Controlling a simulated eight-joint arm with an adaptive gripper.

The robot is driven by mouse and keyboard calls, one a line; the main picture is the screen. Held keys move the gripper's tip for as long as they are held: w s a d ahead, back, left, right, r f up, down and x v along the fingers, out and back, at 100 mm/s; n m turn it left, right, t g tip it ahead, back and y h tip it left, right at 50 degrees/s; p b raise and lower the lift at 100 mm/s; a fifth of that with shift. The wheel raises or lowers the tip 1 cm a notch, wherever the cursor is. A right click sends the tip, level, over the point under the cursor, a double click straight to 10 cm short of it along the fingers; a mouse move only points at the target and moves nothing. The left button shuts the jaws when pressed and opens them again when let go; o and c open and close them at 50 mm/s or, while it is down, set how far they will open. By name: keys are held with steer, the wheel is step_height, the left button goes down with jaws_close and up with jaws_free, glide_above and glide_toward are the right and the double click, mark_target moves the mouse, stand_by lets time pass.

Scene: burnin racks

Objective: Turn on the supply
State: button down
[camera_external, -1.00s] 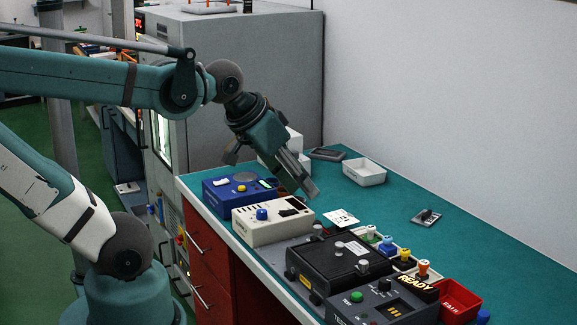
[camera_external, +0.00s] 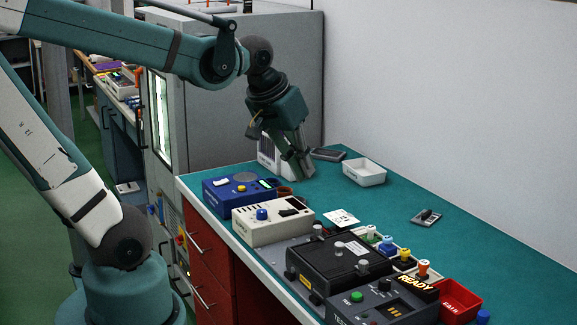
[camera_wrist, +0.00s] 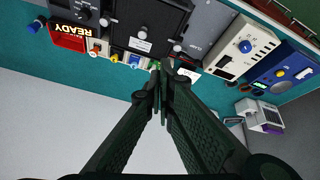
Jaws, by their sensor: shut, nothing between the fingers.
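A beige box (camera_external: 270,232) with a blue knob (camera_external: 262,214), a dark rocker switch (camera_external: 288,212) and a dark display window looks like the supply. It stands between a blue box and a black case on the teal bench. In the wrist view the beige box (camera_wrist: 243,48) is at the upper right, with its blue knob and dark switch (camera_wrist: 224,61) showing. The switch's position is too small to tell. My gripper (camera_external: 304,172) is shut and empty, pointing down behind the beige box and apart from it. In the wrist view its fingertips (camera_wrist: 162,68) meet.
The blue box (camera_external: 232,195) is to the left. The black case (camera_external: 340,262) and a tester with a READY sign (camera_external: 416,288) are to the right. A white device stands just behind my gripper. A white tray (camera_external: 364,174) lies farther back. The bench's right side is mostly clear.

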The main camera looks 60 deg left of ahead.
steer(key=w+a+n+g+p, duration=0.1)
steer(key=w+a+n, duration=0.1)
steer(key=a+n, duration=0.15)
steer(key=n+g+p, duration=0.6)
steer(key=n+p, duration=0.1)
steer(key=n, duration=0.4)
glide_above(281, 211)
steer(key=w, duration=0.2)
steer(key=shift+f, duration=3)
steer(key=shift+d+h, duration=0.15)
steer(key=shift+h, duration=0.15)
steer(key=shift+f, duration=0.1)
steer(key=shift+s+f, duration=0.25)
steer(key=shift+f, duration=2.05)
steer(key=shift+s+f, duration=0.3)
steer(key=shift+f, duration=1.95)
steer(key=shift+s+f, duration=0.25)
steer(key=shift+f, duration=2.05)
